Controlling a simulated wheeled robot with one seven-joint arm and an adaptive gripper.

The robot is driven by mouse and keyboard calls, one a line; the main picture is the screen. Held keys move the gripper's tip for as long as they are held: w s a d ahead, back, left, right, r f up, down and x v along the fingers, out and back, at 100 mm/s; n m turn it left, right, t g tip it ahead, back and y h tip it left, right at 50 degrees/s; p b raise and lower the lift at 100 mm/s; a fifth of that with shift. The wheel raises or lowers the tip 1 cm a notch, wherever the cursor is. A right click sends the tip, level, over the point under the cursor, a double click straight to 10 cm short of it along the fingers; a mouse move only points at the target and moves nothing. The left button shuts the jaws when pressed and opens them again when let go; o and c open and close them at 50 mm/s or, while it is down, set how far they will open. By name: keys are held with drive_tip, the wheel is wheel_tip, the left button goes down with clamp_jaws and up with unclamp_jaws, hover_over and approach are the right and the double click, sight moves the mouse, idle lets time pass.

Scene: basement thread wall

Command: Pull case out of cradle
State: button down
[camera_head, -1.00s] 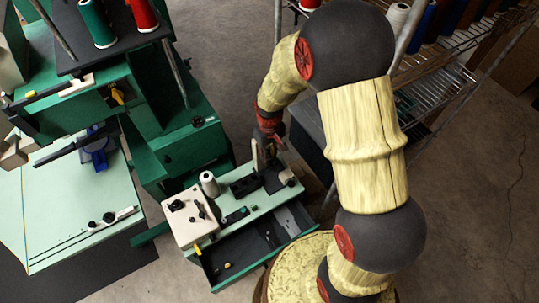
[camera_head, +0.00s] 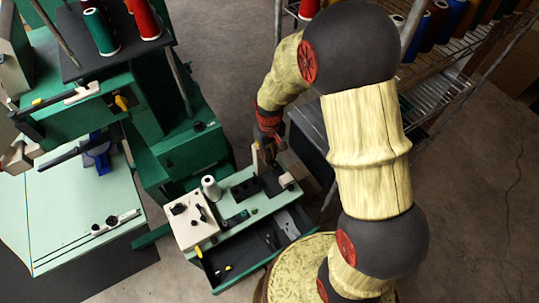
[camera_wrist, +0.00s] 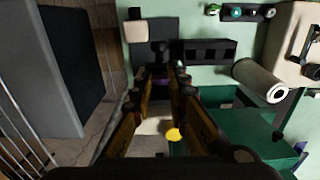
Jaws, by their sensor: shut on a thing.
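My gripper (camera_wrist: 163,88) is shut on a small dark case (camera_wrist: 160,83) with a purple tint at its fingertips. The fingers hide most of the case. Just beyond the tips, a black upright part (camera_wrist: 160,53) stands at a dark plate (camera_wrist: 155,30), which looks like the cradle; I cannot tell whether the case still touches it. In the head view my gripper (camera_head: 266,158) is at the back right end of the green bench (camera_head: 226,203), with the dark plate (camera_head: 272,186) just below it.
A black slotted block (camera_wrist: 207,52) and a white spool (camera_wrist: 260,80) stand beside the plate. A pale box (camera_head: 194,220) is at the bench's left end, with an open drawer (camera_head: 240,262) in front. A dark slab (camera_wrist: 60,70) and wire shelf stand close on the other side.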

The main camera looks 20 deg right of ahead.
drive_tip(key=shift+r+p, duration=0.8)
drive_tip(key=shift+r, duration=0.45)
drive_tip(key=shift+r, duration=0.1)
drive_tip(key=shift+r+p, duration=1.4)
drive_tip(key=shift+r, duration=0.55)
drive_tip(key=shift+f, duration=0.15)
